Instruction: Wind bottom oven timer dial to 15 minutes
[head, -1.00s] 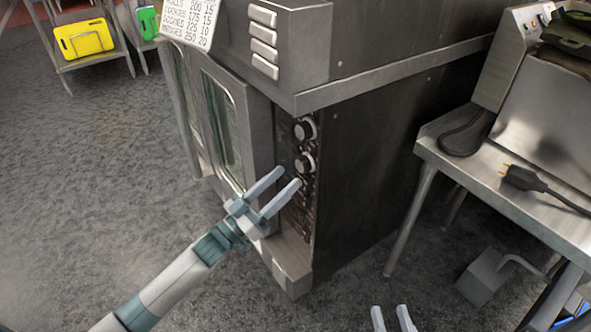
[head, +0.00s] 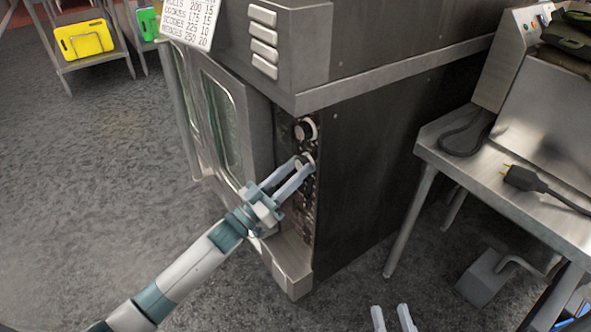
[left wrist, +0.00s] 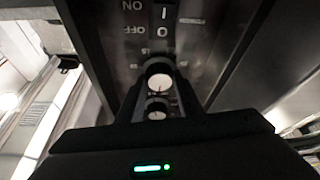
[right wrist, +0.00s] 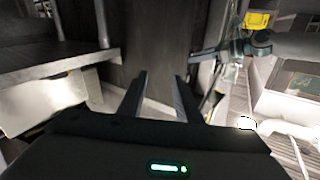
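The oven's control panel (head: 300,205) is a dark vertical strip on its front right edge. An upper dial (head: 305,130) and a lower dial (head: 307,161) show in the head view. My left gripper (head: 304,164) is open, with its fingertips at the lower dial, which they partly hide. In the left wrist view, a light-faced dial (left wrist: 159,78) sits between the fingertips, with another dial (left wrist: 157,108) nearer the gripper body. I cannot tell whether the fingers touch the dial, and its setting is not readable. My right gripper (head: 391,312) is open and empty, low in front.
A printed sheet (head: 193,22) of temperatures and times hangs on the oven. An on/off switch (left wrist: 165,15) shows on the panel. A steel table (head: 475,165) with a plug (head: 525,178) stands at the right.

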